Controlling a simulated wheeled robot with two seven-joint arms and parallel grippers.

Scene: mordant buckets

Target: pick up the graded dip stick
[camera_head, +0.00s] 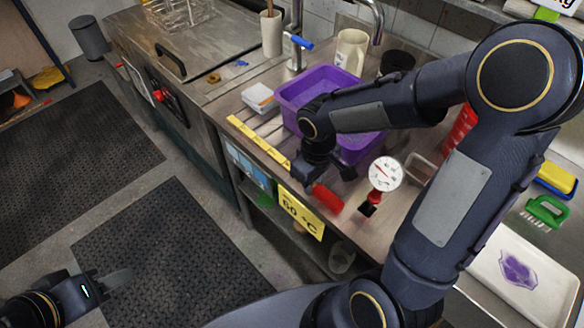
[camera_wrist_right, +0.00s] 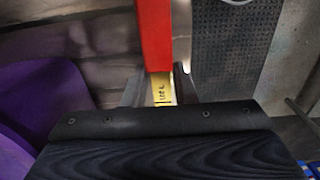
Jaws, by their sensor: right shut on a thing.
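The graded dip stick is a long flat yellow strip (camera_head: 258,141) with dark marks and a red grip end (camera_head: 328,198). It lies along the front edge of the counter; I cannot tell whether it is clear of the surface. My right gripper (camera_head: 318,174) is shut on it near where yellow meets red, hiding that part. In the right wrist view the red end (camera_wrist_right: 154,32) and a short yellow marked piece (camera_wrist_right: 164,88) show between the fingers (camera_wrist_right: 160,92). My left gripper (camera_head: 116,279) is over the floor mat, away from the counter; its opening is unclear.
A purple basin (camera_head: 293,92) stands behind my right gripper. A round dial thermometer (camera_head: 385,173) is close on the right. A white tray (camera_head: 492,285) with a purple stain, a green-handled brush (camera_head: 545,211) and sponges (camera_head: 556,178) lie further right. A white box (camera_head: 258,97) is left of the basin.

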